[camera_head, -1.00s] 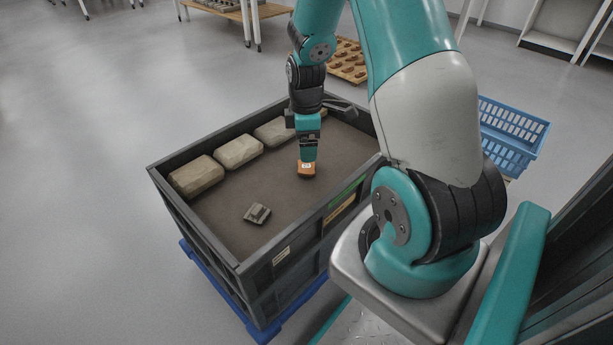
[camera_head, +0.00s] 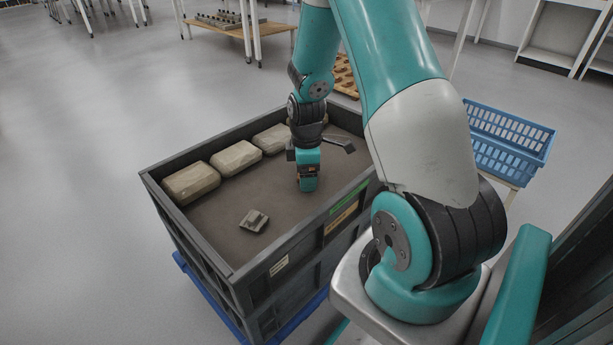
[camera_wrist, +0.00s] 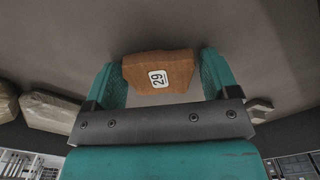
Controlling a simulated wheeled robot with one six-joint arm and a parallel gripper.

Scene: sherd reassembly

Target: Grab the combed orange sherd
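The orange sherd (camera_wrist: 158,72) shows in the wrist view as a blocky orange-brown piece with a white label reading 29. Comb marks cannot be made out. My gripper (camera_wrist: 160,80) is open, with one teal finger on each side of the sherd and narrow gaps beside it.
A grey-green sherd (camera_head: 254,220) lies nearer the crate's front corner. Several pale blocks, one at the left (camera_head: 191,182), line the far-left wall. The crate walls surround my gripper. A blue basket (camera_head: 508,140) stands to the right, outside the crate.

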